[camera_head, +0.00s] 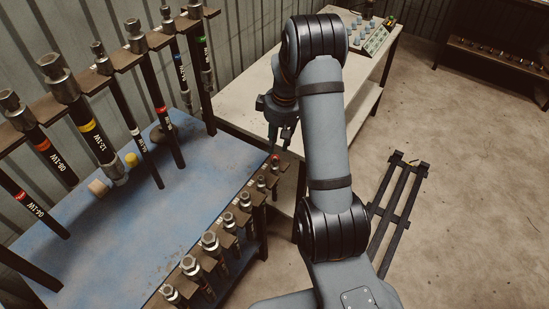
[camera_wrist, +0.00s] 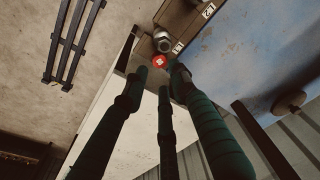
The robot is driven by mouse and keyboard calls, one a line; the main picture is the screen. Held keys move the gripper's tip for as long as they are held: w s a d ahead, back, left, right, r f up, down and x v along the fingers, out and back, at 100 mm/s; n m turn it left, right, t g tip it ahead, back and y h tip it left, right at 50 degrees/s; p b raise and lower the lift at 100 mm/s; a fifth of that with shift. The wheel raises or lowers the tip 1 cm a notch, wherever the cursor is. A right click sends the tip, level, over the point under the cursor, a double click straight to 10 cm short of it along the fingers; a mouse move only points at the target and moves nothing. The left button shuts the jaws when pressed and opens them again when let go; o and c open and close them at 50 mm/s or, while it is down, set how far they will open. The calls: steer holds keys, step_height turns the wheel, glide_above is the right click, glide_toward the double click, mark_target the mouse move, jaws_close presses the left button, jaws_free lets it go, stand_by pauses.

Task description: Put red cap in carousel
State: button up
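The red cap (camera_wrist: 158,61) is a small round piece with a pale cross-like mark on its face. It shows in the wrist view just past my fingertips, beside a metal fitting near the L1 label. In the head view the red cap (camera_head: 275,159) is a tiny red spot at the far end of the rack of fittings. My gripper (camera_head: 281,141) is just above that end, fingers pointing down. In the wrist view the three fingers of my gripper (camera_wrist: 161,74) are spread, with a gap between the tips and nothing held. I cannot clearly identify a carousel.
The fitting rack (camera_head: 235,204) runs along the blue table (camera_head: 140,210). Several labelled hoses hang at the left, one being a yellow-banded hose (camera_head: 92,125). A pale table (camera_head: 245,112) behind carries a panel with light-blue pieces (camera_head: 376,40). A dark frame (camera_head: 399,205) lies on the floor.

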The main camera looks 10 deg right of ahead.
steer(key=shift+w+a+f+p, duration=0.15)
steer(key=shift+f+p, duration=0.1)
steer(key=shift+f, duration=0.9)
steer(key=shift+w+d+f+p, duration=0.1)
steer(key=shift+f+p, duration=0.15)
steer(key=shift+f, duration=0.9)
steer(key=shift+w+a+f+p, duration=0.15)
steer(key=shift+f+p, duration=0.1)
steer(key=shift+f, duration=0.9)
steer(key=shift+c, duration=0.6)
steer(key=shift+c, duration=1.4)
steer(key=shift+c, duration=0.2)
steer(key=shift+r, duration=0.15)
